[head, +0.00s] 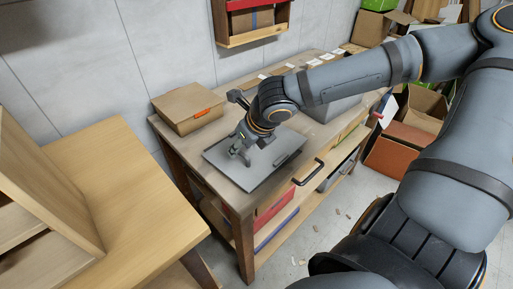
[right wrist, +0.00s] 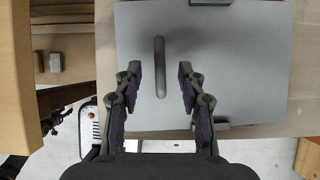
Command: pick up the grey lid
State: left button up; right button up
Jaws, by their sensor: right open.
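The grey lid (head: 262,172) lies flat on the wooden workbench in the head view. In the right wrist view the lid (right wrist: 235,70) fills much of the upper middle and right, with a grey bar handle (right wrist: 160,68) standing out on its left part. My right gripper (head: 241,152) is over the lid, pointing down. In the right wrist view my right gripper (right wrist: 160,78) is open, its two fingers on either side of the handle in the picture. Whether the fingers touch the handle cannot be told. My left gripper is not in view.
A cardboard box (head: 188,107) with an orange label sits on the workbench (head: 168,132), left of the lid. A grey box (head: 335,106) stands behind, partly hidden by my arm. A dark handle (head: 308,172) juts out at the bench's front. A wooden table (head: 125,185) is at left.

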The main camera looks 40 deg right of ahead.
jog(key=shift+b+x, duration=0.35)
jog(key=shift+x, duration=0.4)
jog(key=shift+w+f, duration=0.35)
jog(key=shift+f, duration=0.15)
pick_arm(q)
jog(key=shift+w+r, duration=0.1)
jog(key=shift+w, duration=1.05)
pick_arm(e)
grip_shut()
